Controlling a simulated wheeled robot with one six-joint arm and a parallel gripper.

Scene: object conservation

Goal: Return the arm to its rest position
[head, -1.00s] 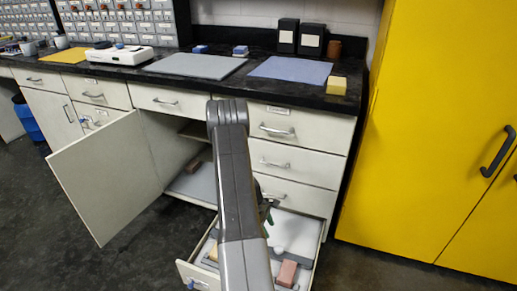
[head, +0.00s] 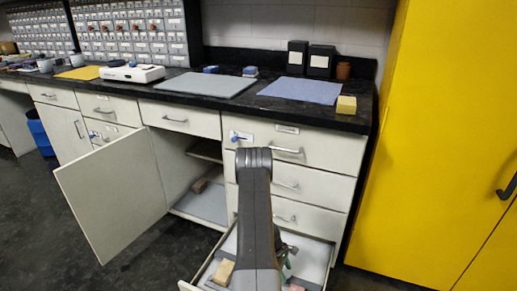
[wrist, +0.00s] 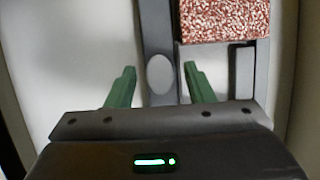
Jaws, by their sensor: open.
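My arm reaches down the middle of the head view over an open bottom drawer (head: 313,250). My gripper (head: 287,264) shows there as small green fingers, partly hidden behind my arm. In the wrist view my gripper (wrist: 159,68) is open, with its two green fingers apart. A pale oval object (wrist: 160,74) appears between the fingertips, over a dark strip. Nothing is seen clamped, and the height of the fingers above it cannot be told. A red speckled block (wrist: 224,20) lies beyond the right finger.
A tan block (head: 221,272) lies in the drawer's left part. A cabinet door (head: 112,200) stands open at the left, with a brown block (head: 199,186) inside. A yellow cabinet (head: 430,150) stands at the right. Mats and a yellow sponge-like block (head: 346,105) lie on the counter.

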